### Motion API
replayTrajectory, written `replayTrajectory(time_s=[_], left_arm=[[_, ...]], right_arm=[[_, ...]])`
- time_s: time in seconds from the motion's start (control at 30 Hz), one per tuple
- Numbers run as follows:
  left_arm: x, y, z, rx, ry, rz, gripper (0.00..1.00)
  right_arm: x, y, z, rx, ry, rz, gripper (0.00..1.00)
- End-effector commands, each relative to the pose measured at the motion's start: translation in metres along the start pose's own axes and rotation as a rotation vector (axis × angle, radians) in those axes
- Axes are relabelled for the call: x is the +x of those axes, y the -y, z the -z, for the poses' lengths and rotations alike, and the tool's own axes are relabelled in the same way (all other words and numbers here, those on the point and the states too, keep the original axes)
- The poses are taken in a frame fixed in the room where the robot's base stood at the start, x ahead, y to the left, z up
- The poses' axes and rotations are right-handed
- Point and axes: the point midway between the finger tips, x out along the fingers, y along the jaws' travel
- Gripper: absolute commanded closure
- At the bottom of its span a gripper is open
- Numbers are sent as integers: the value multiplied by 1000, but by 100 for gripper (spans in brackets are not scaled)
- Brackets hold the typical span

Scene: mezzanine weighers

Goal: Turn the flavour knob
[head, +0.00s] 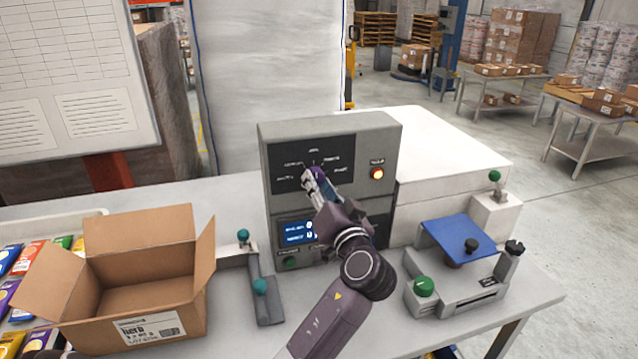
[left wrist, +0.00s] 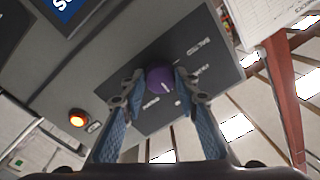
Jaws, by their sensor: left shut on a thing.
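The flavour knob is a purple round knob (left wrist: 160,78) on the dark dial panel of a grey control box (head: 270,150). In the left wrist view it sits between the two fingers of my left gripper (left wrist: 153,88), which are shut on it. In the head view my left gripper (head: 312,182) reaches up to the dial panel (head: 340,158) and covers most of the knob. Labels ring the knob, too small to read surely. My right gripper is not in view.
A lit orange button (head: 377,173) is right of the dial. A blue screen (head: 296,231) is below it. An open cardboard box (head: 150,300) stands left on the table. A device with a blue plate (head: 455,238) and green knobs stands right.

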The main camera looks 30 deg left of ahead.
Motion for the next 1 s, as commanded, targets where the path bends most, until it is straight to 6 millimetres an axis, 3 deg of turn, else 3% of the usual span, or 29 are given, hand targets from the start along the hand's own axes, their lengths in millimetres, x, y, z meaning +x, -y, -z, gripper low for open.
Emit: replayTrajectory(time_s=[0.6,1.0], left_arm=[[-1,1,0,558,-25,-10,96],[-1,0,-1,752,-35,-13,96]], right_arm=[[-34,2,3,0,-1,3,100],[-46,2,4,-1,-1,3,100]])
